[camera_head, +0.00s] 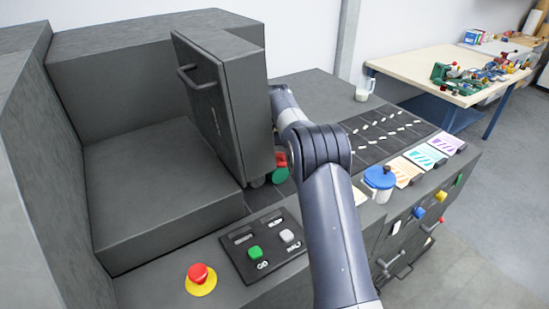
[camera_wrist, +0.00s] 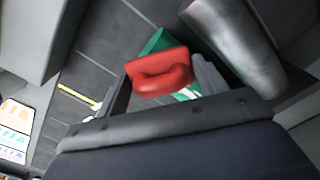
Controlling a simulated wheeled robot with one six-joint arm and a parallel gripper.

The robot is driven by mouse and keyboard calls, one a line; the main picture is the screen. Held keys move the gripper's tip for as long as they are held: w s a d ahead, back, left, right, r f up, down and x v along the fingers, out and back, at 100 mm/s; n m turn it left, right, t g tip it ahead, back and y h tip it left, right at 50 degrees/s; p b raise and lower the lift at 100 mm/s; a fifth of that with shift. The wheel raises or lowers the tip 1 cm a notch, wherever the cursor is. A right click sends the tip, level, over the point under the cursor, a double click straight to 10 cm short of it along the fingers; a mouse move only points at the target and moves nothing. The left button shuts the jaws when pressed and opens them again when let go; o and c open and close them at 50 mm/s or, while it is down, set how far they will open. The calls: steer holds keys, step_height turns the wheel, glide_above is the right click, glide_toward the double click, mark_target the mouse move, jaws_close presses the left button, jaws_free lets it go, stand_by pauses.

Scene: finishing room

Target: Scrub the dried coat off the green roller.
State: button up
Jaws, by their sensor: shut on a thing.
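The green roller shows as a green body (camera_wrist: 155,42) behind a red grip part (camera_wrist: 160,76) in the wrist view. My gripper (camera_wrist: 160,88) is shut on it by this red part, with one finger on each side. In the head view the roller (camera_head: 281,175) shows small and partly hidden beside the open grey door (camera_head: 208,98), its red part (camera_head: 281,158) just above. My gripper itself is hidden there behind my arm. The dried coat cannot be made out.
A bare metal cylinder (camera_wrist: 235,45) is close right of the roller. A button panel (camera_head: 240,262) and red stop button (camera_head: 198,273) lie in front of the door. A blue-lidded jug (camera_head: 379,180) and colour cards (camera_head: 426,156) stand right of my arm. A tool-covered table (camera_head: 420,62) is behind.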

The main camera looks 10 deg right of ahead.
steer(key=s+d+b, duration=0.3)
steer(key=s+b, duration=0.2)
steer(key=s, duration=0.3)
steer(key=shift+s+d, duration=0.25)
steer(key=shift+d, duration=0.1)
stand_by(0.4)
steer(key=shift+r, duration=0.1)
step_height(320, 180, up, 6)
steer(key=p, duration=0.5)
steer(key=shift+p, duration=0.35)
step_height(320, 180, up, 3)
steer(key=shift+p, duration=1.2)
